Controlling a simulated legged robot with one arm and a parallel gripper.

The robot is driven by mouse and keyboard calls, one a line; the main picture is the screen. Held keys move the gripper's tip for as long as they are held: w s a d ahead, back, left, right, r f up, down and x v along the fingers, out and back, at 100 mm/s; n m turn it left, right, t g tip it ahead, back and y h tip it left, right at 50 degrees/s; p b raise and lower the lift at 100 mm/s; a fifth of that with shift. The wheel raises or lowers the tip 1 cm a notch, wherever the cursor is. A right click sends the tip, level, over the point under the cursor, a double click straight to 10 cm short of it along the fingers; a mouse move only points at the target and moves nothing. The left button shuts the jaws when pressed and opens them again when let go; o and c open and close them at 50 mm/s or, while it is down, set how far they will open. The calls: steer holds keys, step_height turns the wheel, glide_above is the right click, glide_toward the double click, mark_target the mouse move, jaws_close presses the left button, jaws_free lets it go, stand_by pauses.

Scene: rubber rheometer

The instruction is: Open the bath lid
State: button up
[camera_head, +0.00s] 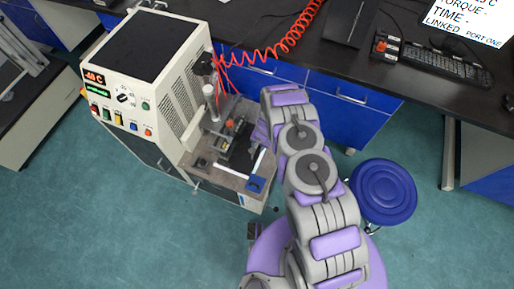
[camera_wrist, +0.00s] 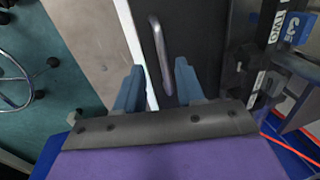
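The bath lid (camera_wrist: 205,35) is a dark flat panel with a white strip along its left side in the wrist view. In the head view, the dark panel (camera_head: 241,157) is on the machine's bench, partly hidden by my arm. A grey bar handle (camera_wrist: 157,42) stands on the lid. My gripper (camera_wrist: 158,76) is open, with its two blue-grey fingers spread. The handle's near end appears between the fingers, with gaps on both sides. I cannot tell how deep the handle sits between them. The lid looks shut.
The white rheometer cabinet (camera_head: 140,62) stands left, its display reading about -40 C. A red coiled hose (camera_head: 290,40) runs above the bench. A black desk (camera_head: 410,88) with a keyboard (camera_head: 447,66) is at the back. A blue stool (camera_head: 383,190) stands right. Floor is clear front left.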

steer(key=shift+a+f, duration=0.3)
steer(key=shift+f, duration=0.65)
steer(key=shift+a+f, duration=0.4)
steer(key=shift+d, duration=0.15)
steer(key=shift+d+r, duration=0.1)
steer(key=shift+d, duration=0.1)
steer(key=shift+c, duration=1.2)
steer(key=shift+a, duration=0.2)
jaws_close()
